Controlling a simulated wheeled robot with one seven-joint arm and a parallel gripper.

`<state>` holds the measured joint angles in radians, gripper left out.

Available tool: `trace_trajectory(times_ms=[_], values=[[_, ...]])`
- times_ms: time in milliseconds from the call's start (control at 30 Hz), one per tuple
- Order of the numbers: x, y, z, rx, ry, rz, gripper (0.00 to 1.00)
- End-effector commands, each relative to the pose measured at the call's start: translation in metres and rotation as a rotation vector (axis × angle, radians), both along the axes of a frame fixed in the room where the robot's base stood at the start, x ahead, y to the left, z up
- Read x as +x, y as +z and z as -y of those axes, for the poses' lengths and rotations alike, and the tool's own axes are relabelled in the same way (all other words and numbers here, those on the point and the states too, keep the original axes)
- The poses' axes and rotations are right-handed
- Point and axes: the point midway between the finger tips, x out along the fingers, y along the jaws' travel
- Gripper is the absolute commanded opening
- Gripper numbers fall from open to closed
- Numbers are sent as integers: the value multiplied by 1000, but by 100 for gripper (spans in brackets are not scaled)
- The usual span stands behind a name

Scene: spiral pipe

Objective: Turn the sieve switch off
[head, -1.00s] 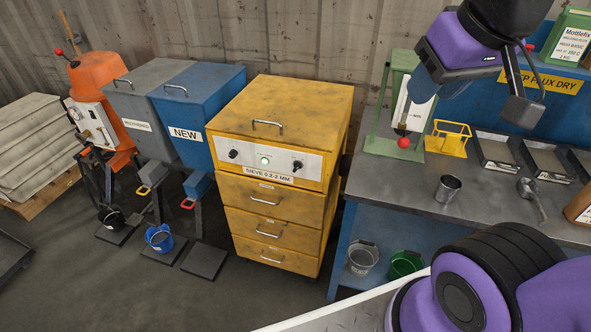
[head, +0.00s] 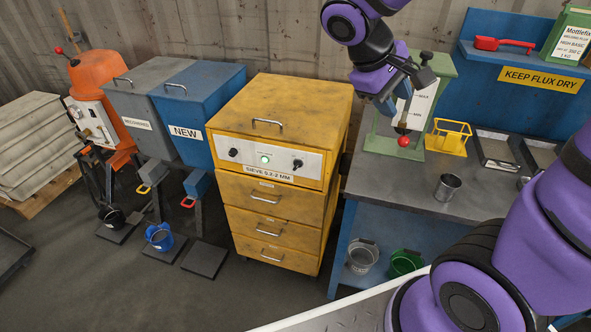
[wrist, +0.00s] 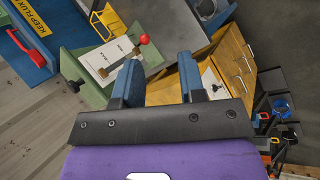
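The sieve (head: 285,103) is a yellow cabinet labelled "SIEVE 0.2-2 MM" in the middle of the head view. Its white front panel has a black knob (head: 233,153) at left, a lit green button or lamp (head: 265,159) in the centre and another black knob (head: 298,165) at right. I cannot tell which one is the switch. My gripper (head: 385,108) is up and right of the sieve, in front of the green stand, apart from the panel. In the wrist view its two blue fingers (wrist: 158,66) are spread and empty; the sieve (wrist: 238,62) shows beyond them, its panel partly hidden.
The green stand (head: 440,65) with a red ball knob (head: 403,142) is close to my gripper. The workbench (head: 385,188) holds a yellow wire holder (head: 450,137) and a metal cup (head: 447,187). Blue (head: 200,100) and grey bins stand left of the sieve. The floor before it is clear.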

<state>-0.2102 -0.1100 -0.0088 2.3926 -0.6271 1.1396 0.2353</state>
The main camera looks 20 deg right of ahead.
Motion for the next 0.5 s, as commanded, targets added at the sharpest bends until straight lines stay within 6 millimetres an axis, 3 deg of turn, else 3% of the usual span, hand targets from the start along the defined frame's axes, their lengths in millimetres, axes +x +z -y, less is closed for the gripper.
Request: trace_trajectory(times_ms=[500], values=[[94,-81,-19,-484,286,-223,37]])
